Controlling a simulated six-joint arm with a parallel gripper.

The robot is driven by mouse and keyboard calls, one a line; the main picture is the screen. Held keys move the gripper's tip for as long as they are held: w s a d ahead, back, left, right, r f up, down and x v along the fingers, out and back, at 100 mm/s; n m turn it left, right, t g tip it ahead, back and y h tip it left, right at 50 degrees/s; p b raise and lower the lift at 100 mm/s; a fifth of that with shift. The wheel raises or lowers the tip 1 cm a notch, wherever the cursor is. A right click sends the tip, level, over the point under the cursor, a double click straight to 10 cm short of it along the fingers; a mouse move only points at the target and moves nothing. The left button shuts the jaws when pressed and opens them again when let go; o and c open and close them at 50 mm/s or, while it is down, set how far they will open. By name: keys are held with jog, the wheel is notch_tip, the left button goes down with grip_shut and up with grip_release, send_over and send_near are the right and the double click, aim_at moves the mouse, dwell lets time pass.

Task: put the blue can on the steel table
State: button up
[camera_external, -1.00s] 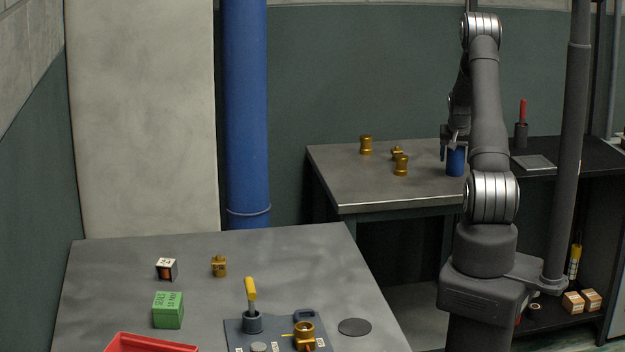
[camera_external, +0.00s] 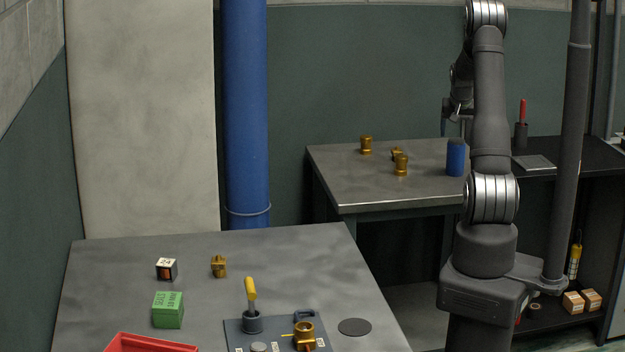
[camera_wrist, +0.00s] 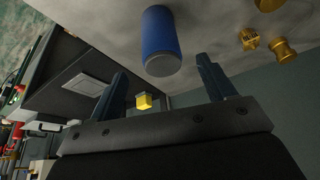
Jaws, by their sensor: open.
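The blue can (camera_external: 455,158) stands upright on the steel table (camera_external: 345,188) at the back, near that table's right edge and partly behind my arm. In the wrist view the blue can (camera_wrist: 161,42) is ahead of my gripper (camera_wrist: 163,75), apart from both fingers. My gripper is open, its two dark fingers spread wide with nothing between them. In the external view my gripper (camera_external: 457,110) is above the can and partly hidden by my arm.
Several brass fittings (camera_external: 366,145) stand on the steel table left of the can. A dark bench (camera_external: 560,160) with a flat plate and a red-handled tool is to the right. The front table (camera_external: 110,270) holds a green box (camera_external: 168,310), a red tray (camera_external: 150,343) and more fittings.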

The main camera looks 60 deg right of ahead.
aim_at(457, 141)
jog(key=shift+v, duration=1.15)
jog(key=shift+f, duration=0.15)
jog(key=x, duration=1.2)
jog(key=shift+f, duration=0.15)
jog(key=shift+d+r, duration=0.1)
jog(key=shift+r, duration=1.3)
